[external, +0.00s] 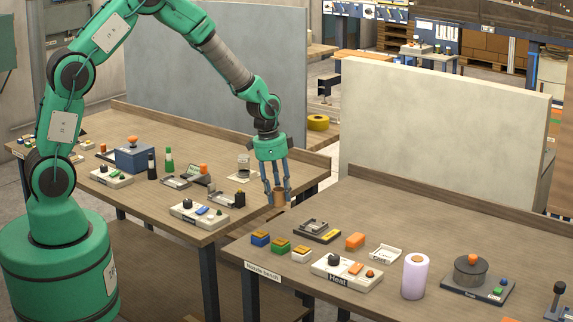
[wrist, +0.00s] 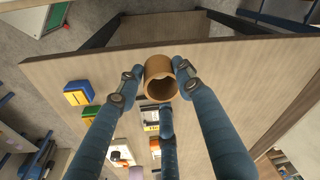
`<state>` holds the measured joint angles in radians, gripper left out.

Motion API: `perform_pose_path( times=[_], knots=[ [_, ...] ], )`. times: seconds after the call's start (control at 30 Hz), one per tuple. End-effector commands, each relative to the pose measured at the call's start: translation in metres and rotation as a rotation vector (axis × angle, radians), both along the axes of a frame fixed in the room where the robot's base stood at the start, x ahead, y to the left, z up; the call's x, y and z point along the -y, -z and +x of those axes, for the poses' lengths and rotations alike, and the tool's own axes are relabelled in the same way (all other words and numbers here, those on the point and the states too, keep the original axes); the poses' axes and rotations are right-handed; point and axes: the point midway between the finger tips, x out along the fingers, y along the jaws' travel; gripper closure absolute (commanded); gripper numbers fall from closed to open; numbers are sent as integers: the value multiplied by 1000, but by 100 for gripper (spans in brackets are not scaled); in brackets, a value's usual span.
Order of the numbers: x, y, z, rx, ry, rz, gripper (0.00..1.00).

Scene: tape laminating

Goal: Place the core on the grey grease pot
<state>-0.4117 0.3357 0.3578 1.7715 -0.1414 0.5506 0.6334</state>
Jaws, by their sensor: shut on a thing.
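The core (external: 279,198) is a short brown cardboard tube. My gripper (external: 277,189) has three blue fingers shut around it and holds it above the near bench's back-left edge. The wrist view shows the core (wrist: 151,88) between the fingertips, with its open end visible. A grey pot (external: 470,274) with an orange knob stands on a dark base on the near bench, well to the right of my gripper; it looks like the grease pot. I cannot make out the pot in the wrist view.
The near bench (external: 400,225) holds several coloured blocks, a box (external: 346,274) marked Heat, an orange block (external: 355,241), a dark tray (external: 317,231) and an upright lavender roll (external: 414,277). A pale panel (external: 440,135) stands behind. The far bench (external: 75,150) carries more small devices.

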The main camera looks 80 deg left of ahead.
Motion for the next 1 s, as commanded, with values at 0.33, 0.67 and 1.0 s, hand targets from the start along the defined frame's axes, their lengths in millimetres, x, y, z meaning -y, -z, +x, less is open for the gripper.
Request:
perform_pose_path(
  times=[0.33,0.67,1.0],
  knots=[
    [-40,-15,-22,-2,-21,3,78],
    [-122,-43,-81,-6,-59,9,78],
    [-197,-71,-154,-10,-97,15,78]
  ],
)
